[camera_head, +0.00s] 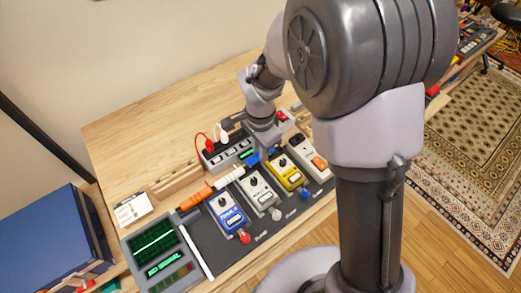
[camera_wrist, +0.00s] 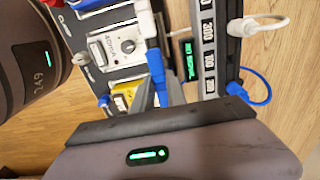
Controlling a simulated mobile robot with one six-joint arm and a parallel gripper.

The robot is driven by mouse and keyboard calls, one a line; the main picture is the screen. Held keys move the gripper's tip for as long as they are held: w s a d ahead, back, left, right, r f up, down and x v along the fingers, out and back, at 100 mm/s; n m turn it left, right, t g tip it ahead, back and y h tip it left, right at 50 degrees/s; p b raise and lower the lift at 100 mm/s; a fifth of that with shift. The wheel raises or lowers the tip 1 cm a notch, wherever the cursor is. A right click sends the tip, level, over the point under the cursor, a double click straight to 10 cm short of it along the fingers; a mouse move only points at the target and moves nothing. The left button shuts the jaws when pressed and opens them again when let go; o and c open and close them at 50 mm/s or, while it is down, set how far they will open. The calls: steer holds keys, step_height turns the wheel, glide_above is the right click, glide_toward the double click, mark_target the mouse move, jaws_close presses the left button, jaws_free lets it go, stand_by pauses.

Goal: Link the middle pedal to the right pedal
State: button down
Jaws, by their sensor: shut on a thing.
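The middle pedal is grey (camera_head: 258,188) with a black knob; it also shows in the wrist view (camera_wrist: 122,45). The right pedal is yellow (camera_head: 285,172); in the wrist view its yellow body (camera_wrist: 122,97) is partly hidden by my fingers. The blue left pedal (camera_head: 228,212) stands beside the grey one. My gripper (camera_head: 264,148) is shut on a blue plug (camera_wrist: 155,66) at the back edge of the pedals, near the grey and yellow ones. I cannot tell whether the plug is seated in a socket.
A white link (camera_head: 229,178) lies behind the blue and grey pedals, with an orange plug (camera_head: 196,198) to its left. A power strip (camera_head: 226,152) with red and white leads is behind. A blue cable (camera_wrist: 262,92) loops near the strip. A green-screen unit (camera_head: 158,250) stands front left.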

steer(key=shift+f, duration=0.1)
stand_by(0.3)
steer(key=shift+f+b, duration=0.45)
steer(key=shift+b, duration=0.05)
steer(key=shift+f+b, duration=0.3)
steer(key=shift+f, duration=0.1)
stand_by(0.5)
steer(key=c, duration=1.3)
jaws_free()
steer(key=shift+o, duration=0.7)
steer(key=o, duration=0.3)
